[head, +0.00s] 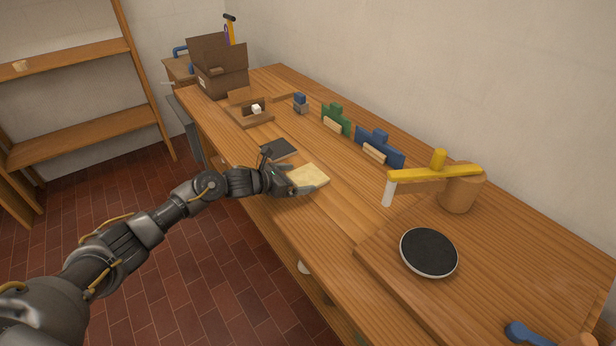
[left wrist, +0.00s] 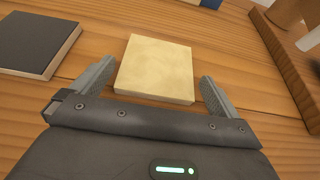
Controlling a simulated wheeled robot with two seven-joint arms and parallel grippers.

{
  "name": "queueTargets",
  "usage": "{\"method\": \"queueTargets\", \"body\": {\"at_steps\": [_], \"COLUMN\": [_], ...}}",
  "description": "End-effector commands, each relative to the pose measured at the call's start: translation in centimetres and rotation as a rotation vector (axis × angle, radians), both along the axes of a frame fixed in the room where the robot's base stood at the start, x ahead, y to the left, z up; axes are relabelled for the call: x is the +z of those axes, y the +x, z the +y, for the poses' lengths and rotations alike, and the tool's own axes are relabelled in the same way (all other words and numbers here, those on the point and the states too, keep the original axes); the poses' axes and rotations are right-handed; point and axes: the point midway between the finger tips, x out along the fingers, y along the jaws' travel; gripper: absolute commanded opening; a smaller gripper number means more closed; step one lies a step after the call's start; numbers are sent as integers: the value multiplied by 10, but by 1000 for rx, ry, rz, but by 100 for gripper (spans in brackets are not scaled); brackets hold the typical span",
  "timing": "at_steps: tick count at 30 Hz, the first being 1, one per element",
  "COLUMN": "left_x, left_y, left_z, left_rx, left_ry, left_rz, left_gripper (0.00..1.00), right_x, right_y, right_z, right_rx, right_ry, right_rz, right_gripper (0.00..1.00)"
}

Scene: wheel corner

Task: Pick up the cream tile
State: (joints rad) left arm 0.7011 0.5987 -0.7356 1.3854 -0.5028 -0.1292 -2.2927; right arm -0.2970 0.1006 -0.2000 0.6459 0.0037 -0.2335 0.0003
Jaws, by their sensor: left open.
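The cream tile (head: 308,177) is a flat pale square lying on the wooden workbench, near its front edge. My left gripper (head: 288,181) is at the tile's left side in the head view. In the left wrist view the cream tile (left wrist: 157,69) lies between the two open fingers (left wrist: 155,88), with a small gap on each side. The fingers reach along its near part, and nothing is held. My right gripper is not in view.
A dark tile (head: 278,149) lies just beyond the gripper; it also shows in the left wrist view (left wrist: 36,44). Green (head: 336,118) and blue (head: 380,148) pieces stand towards the wall. A round black-topped disc (head: 429,252) lies to the right. A cardboard box (head: 219,66) stands at the far end.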

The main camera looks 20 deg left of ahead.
Motion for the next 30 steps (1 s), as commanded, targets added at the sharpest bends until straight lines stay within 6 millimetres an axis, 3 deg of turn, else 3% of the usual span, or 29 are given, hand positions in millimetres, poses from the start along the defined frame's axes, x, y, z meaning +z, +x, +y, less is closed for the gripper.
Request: {"method": "queueTargets", "body": {"at_steps": [6,14,24,30], "left_x": [-9,-11,-11,-10], "left_y": [17,19,19,20], "left_z": [-13,-15,-14,-14], "left_rx": [2,1,2,1], "left_ry": [-1,1,0,-1], "left_rz": [-1,-2,-1,-3], "left_gripper": [100,100,59,59], "right_x": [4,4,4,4], "right_y": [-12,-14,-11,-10], "right_z": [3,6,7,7], "right_rx": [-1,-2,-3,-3], "right_ry": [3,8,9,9], "right_rz": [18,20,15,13], "right_gripper": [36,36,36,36]}}
